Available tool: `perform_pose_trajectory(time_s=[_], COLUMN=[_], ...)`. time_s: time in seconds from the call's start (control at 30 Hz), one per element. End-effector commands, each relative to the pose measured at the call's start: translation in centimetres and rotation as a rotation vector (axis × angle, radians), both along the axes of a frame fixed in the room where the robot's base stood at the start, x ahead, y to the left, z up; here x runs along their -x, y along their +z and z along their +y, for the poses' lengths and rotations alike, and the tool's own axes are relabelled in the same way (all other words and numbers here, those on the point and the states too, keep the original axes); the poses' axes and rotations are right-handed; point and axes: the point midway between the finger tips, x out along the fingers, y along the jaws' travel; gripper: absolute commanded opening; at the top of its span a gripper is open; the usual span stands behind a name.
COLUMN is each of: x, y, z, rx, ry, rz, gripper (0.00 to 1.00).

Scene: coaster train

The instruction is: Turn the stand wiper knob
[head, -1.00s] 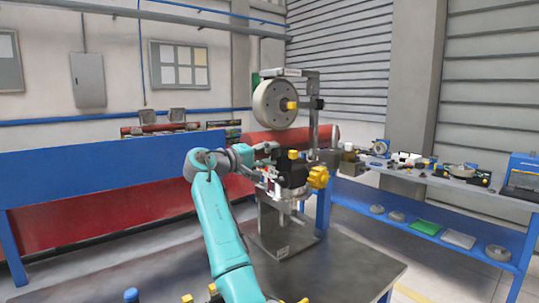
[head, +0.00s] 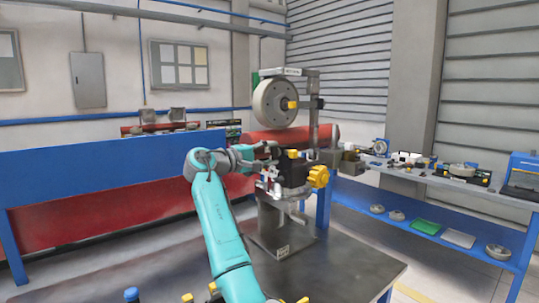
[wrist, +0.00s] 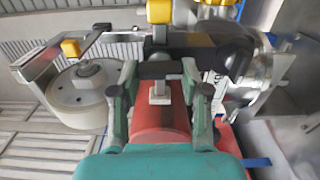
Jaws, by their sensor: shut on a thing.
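The stand (head: 283,243) stands upright on the dark table and carries a grey wheel (head: 274,103) at its top. My gripper (head: 272,152) is at the left of the stand's black block (head: 292,172), below the wheel. In the wrist view my gripper (wrist: 160,72) has its two green fingers on either side of a small dark crosspiece with a grey stem, which I take for the stand wiper knob (wrist: 158,69). The fingers are shut on it. In the head view the arm and block hide this knob. A yellow lobed knob (head: 318,176) sits on the block's right side, apart from my gripper.
The dark table (head: 345,268) has bare room right of the stand. A blue-framed shelf (head: 430,232) with parts stands at the right. A red cylinder (head: 262,141) lies behind the stand. Yellow-topped items (head: 187,298) are at the table's front edge.

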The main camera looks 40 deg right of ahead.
Motion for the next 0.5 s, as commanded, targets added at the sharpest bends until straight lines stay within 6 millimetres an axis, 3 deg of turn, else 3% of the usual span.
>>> perform_pose_trajectory(time_s=[0.07,0.1,0.2,0.5], x=[-0.11,-0.11,-0.09,-0.04], y=[-0.04,-0.04,-0.04,-0.01], z=[0.10,0.10,0.09,0.12], rx=[0.000,0.000,0.000,0.000], ry=[0.003,0.003,0.003,0.001], rz=[0.000,0.000,0.000,-0.001], gripper=[0.11,0.51,0.71,0.71])
